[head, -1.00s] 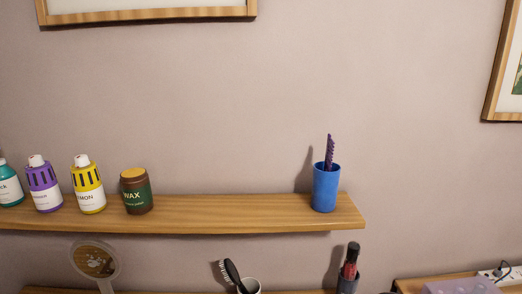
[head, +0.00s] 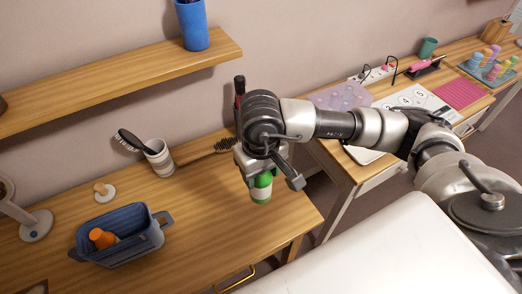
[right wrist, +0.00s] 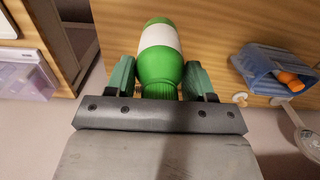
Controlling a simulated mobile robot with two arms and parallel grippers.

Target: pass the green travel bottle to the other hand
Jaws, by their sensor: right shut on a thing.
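The green travel bottle (head: 262,190) has a white band and hangs below my right gripper (head: 261,174) in the head view, over the right end of the wooden desk. In the right wrist view the bottle (right wrist: 160,64) sits between the two green fingers of the right gripper (right wrist: 160,80), which are shut on it. The gripper body hides part of the bottle in the head view. My left gripper is not in view.
On the desk (head: 190,208) stand a blue basket (head: 122,245) with an orange-capped item, a striped cup (head: 158,157) with a hairbrush, and a mirror (head: 33,226). A shelf (head: 110,83) hangs above. A second table (head: 352,173) holds trays at right.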

